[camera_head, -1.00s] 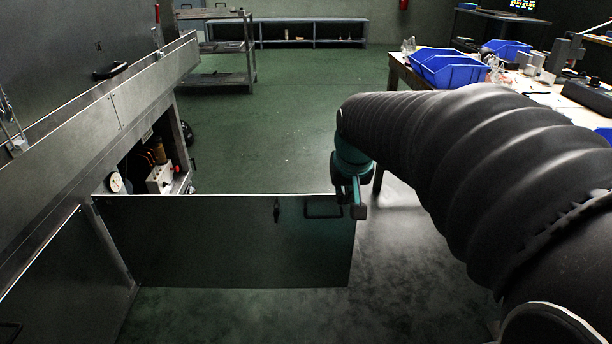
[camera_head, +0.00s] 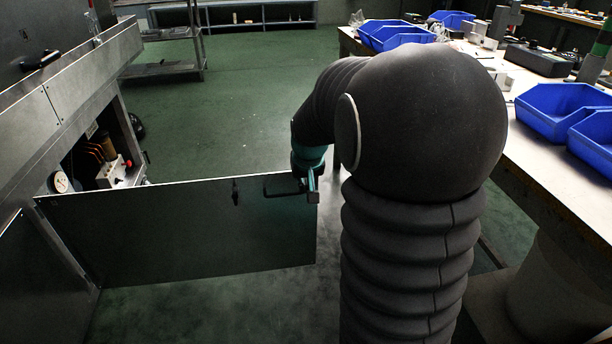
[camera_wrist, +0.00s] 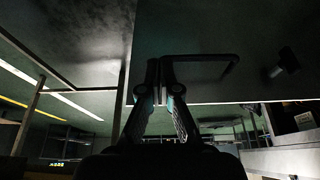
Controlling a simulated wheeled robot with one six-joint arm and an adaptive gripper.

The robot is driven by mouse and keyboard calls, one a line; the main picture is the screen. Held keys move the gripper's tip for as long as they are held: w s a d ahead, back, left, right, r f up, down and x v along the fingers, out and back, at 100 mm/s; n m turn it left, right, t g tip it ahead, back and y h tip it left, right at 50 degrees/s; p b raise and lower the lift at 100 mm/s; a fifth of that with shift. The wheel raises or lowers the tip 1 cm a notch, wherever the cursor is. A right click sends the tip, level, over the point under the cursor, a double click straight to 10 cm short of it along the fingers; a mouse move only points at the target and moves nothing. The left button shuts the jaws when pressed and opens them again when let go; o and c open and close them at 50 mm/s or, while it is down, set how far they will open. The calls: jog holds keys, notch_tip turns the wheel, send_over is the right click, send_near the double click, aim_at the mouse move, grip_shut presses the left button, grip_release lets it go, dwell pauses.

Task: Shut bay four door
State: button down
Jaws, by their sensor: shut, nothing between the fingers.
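The bay door (camera_head: 180,235) is a dark flat metal panel, standing open and reaching out from the dryer's front across the floor. Its hinge side is at left and its free edge at right. A loop handle (camera_head: 283,186) and a small dark latch (camera_head: 236,192) are near its top. My gripper (camera_head: 312,190) is at the top free corner, beside the handle. In the wrist view my gripper (camera_wrist: 159,80) has its fingers together at the door's edge, with the handle (camera_wrist: 232,65) just right of them. Whether the fingers touch the door cannot be told.
The open bay (camera_head: 100,160) shows a gauge and fittings inside. A workbench (camera_head: 535,165) with blue bins (camera_head: 560,108) stands close on the right, beside my arm. A metal rack (camera_head: 165,68) is at the back left. The middle floor is clear.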

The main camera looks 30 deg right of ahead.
jog(key=shift+w+d+r, duration=0.1)
jog(key=shift+w+d, duration=0.2)
jog(key=shift+w, duration=0.65)
jog(key=shift+w+d+r, duration=0.1)
jog(key=shift+w+d, duration=0.15)
jog(key=shift+w, duration=0.65)
jog(key=shift+w, duration=0.1)
